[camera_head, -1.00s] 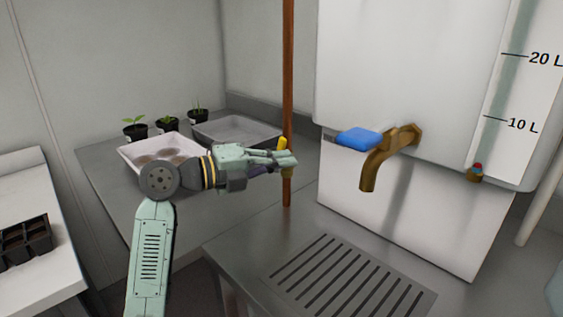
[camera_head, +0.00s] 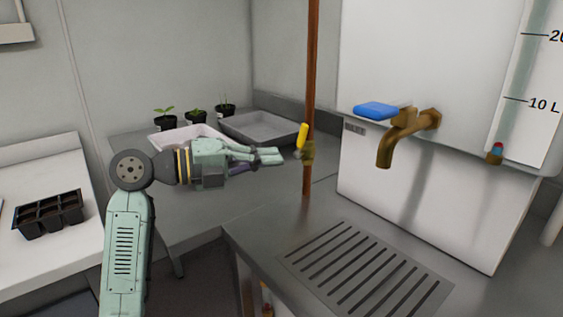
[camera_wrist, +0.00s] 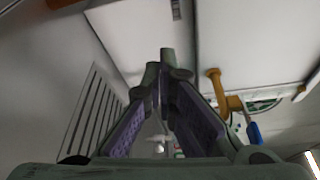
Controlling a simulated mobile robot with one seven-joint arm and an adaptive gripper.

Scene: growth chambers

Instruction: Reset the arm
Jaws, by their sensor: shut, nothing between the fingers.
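My gripper (camera_head: 278,158) is at the end of my pale green arm, left of the copper pipe in the head view. The arm is bent at the elbow and held above the metal counter.
Right are a white tank (camera_head: 420,60), a brass tap (camera_head: 385,150) with blue handle (camera_head: 376,110), and a drain grate (camera_head: 365,270). A grey tray (camera_head: 290,129), potted seedlings (camera_head: 196,117) and a black cell tray (camera_head: 50,215) are left.

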